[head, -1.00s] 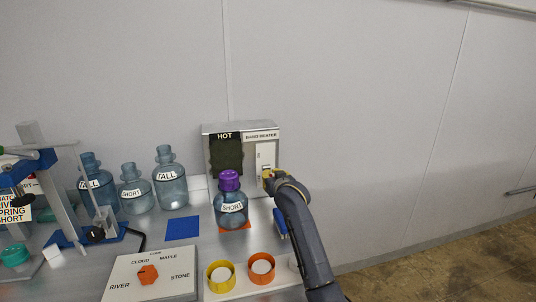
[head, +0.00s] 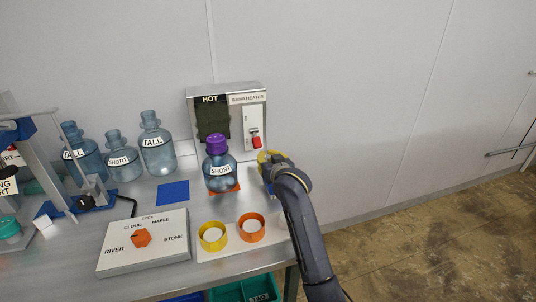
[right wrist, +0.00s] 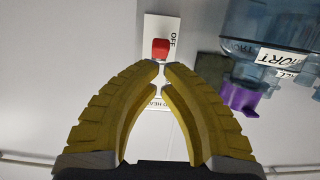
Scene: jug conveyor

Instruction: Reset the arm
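My right gripper (head: 268,157) is just in front of and below the band heater (head: 227,92) at the table's right side. In the right wrist view its yellow fingers (right wrist: 161,70) curve together with tips almost touching and nothing between them. The heater's red switch (head: 256,142) is apart from the fingers; in the right wrist view the switch (right wrist: 160,48) sits beside the word OFF. My left gripper is not in view.
Several blue jugs, including a tall one (head: 157,150), stand at the back left. A blue pad (head: 173,192) lies empty. A selector box (head: 145,252), a yellow ring (head: 212,236) and an orange ring (head: 251,227) are in front. Open floor lies to the right.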

